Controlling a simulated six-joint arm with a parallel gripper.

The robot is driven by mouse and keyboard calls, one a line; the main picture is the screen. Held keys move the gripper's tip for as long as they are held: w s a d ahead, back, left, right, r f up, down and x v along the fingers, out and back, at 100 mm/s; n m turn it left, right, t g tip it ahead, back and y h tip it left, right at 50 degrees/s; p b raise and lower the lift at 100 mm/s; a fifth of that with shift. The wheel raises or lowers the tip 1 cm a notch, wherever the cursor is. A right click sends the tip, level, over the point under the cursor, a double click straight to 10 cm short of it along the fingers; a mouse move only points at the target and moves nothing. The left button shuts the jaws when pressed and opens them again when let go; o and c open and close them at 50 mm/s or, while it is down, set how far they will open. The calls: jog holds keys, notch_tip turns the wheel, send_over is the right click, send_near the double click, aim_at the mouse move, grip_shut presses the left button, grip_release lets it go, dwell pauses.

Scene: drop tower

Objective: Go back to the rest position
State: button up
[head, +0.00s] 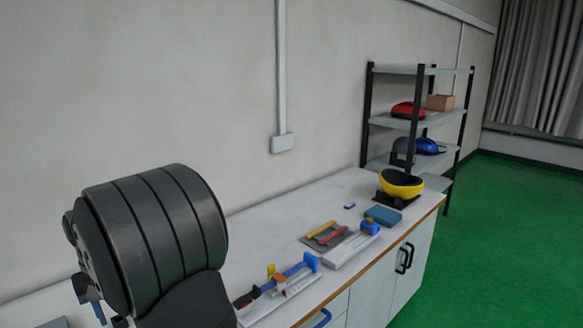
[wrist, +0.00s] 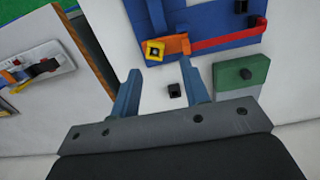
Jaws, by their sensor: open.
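My gripper (wrist: 160,80) has two blue fingers spread apart in the wrist view, with nothing visibly held between them. A small black piece (wrist: 174,91) shows between the fingers and appears to lie on the white surface beyond them. Beyond the fingertips is a blue board (wrist: 215,20) with orange, yellow and red parts. In the head view a large dark part of my arm fills the lower left, and a blue finger of my gripper (head: 93,305) shows partly below it; the rest is hidden.
The white bench (head: 345,195) carries a rail device (head: 280,290), a grey tray (head: 325,237), a blue box (head: 384,215) and a yellow-black bowl (head: 400,184). A shelf rack (head: 416,100) stands behind its far end. In the wrist view a green block (wrist: 242,78) sits right of my fingers.

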jog(key=f, duration=0.2)
jog(key=w+a+f, duration=0.1)
jog(key=f, duration=0.1)
jog(key=shift+r, duration=0.15)
dwell(1.5)
jog(key=s+d+r, duration=0.4)
notch_tip(320, 180, down, 10)
jog(key=shift+w+a, duration=0.3)
jog(key=shift+w, duration=0.05)
dwell(0.3)
